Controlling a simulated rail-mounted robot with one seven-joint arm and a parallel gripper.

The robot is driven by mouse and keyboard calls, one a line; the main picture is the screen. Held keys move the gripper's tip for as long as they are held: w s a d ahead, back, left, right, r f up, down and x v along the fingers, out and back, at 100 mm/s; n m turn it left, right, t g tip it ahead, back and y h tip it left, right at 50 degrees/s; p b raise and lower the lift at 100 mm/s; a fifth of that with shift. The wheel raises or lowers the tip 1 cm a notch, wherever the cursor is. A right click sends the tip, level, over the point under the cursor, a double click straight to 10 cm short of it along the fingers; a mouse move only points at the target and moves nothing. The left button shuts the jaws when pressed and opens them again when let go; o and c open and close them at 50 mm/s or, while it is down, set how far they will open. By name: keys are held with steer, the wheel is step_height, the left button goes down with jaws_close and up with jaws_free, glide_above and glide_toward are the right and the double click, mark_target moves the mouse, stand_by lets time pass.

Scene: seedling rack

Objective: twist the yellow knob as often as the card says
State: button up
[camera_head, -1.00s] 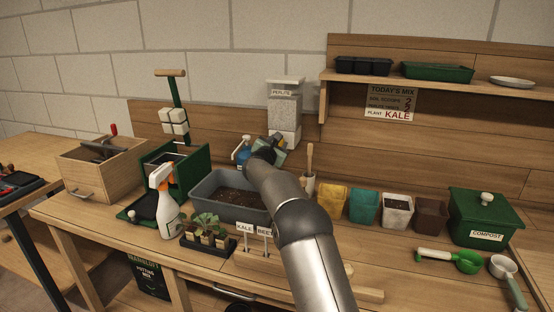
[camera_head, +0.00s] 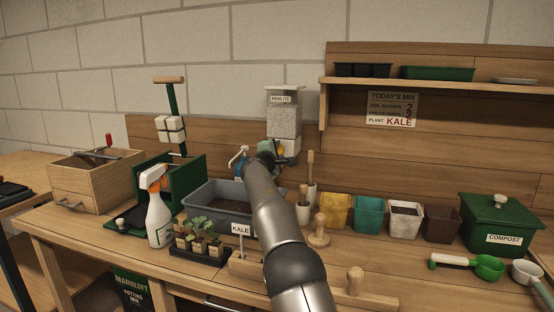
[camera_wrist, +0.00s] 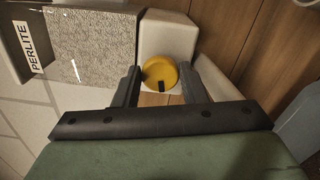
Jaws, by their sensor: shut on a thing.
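The yellow knob (camera_wrist: 159,74) is on the front of the white base of the perlite dispenser (camera_head: 284,117); a dark mark shows at its lower edge. In the wrist view my gripper (camera_wrist: 161,84) has one finger on each side of the knob and is shut on it. In the head view my gripper (camera_head: 270,155) is at the dispenser's base and hides the knob. The card (camera_head: 392,109) on the back board reads TODAY'S MIX, with a soil scoops line showing 2, a blurred line below it, and PLANT KALE.
A grey soil tub (camera_head: 206,198) is under my arm. A spray bottle (camera_head: 159,212) and a seedling tray (camera_head: 200,249) stand in front of it. Wooden tools (camera_head: 319,236), colored pots (camera_head: 369,216) and a green compost bin (camera_head: 499,227) are to the right.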

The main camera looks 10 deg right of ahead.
steer(key=shift+m+b, duration=0.55)
steer(key=shift+m, duration=0.65)
steer(key=o, duration=1)
steer(key=shift+c, duration=0.2)
steer(key=shift+s+a+f+b, duration=0.15)
steer(key=shift+s+a+b, duration=0.25)
steer(key=shift+b, duration=0.25)
steer(key=b+v, duration=0.6)
steer(key=v, duration=1)
steer(key=shift+s+b, duration=0.25)
steer(key=shift+b, duration=0.1)
